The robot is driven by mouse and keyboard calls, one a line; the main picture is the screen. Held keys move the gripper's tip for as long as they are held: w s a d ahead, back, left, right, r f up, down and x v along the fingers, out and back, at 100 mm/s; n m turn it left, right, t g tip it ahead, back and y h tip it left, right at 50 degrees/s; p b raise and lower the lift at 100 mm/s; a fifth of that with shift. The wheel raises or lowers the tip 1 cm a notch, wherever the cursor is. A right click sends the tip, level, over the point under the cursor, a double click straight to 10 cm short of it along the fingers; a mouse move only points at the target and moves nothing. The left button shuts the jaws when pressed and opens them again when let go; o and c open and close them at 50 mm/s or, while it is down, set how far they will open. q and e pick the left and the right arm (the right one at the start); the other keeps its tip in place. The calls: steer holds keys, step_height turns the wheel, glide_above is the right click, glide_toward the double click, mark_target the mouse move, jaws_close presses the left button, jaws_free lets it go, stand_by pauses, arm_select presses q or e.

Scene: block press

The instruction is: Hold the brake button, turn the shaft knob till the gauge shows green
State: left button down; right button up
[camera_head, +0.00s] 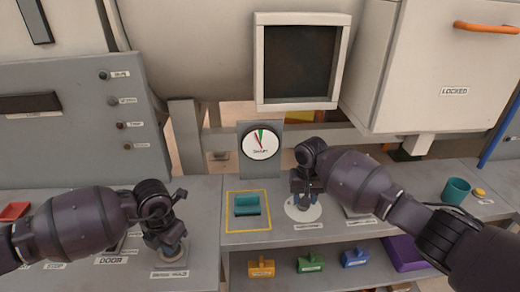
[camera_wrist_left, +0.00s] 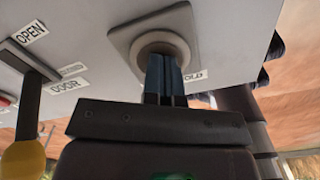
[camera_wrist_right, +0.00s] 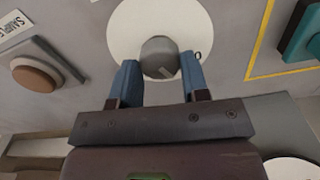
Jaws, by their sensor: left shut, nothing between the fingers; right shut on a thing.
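The brake hold button (camera_wrist_left: 163,42) sits in a pale round ring in the left wrist view. My left gripper (camera_wrist_left: 164,62) is shut and empty, its fingertips against the button; how far it is pressed is hidden. The grey shaft knob (camera_wrist_right: 160,58) stands on a white disc (camera_wrist_right: 122,28) in the right wrist view. My right gripper (camera_wrist_right: 158,72) is shut on the knob, one blue finger on each side. The round white gauge (camera_head: 261,144) in the head view has a green wedge near the top. A thin reddish needle seems to lie just left of the green.
A teal block (camera_head: 247,204) lies in a yellow-outlined square left of the knob. A brown round button (camera_wrist_right: 36,78) is beside the knob disc. A door lever (camera_wrist_left: 30,62) is near my left gripper. A teal cup (camera_head: 456,190) stands far right.

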steer(key=o, duration=0.9)
steer(key=n, duration=0.7)
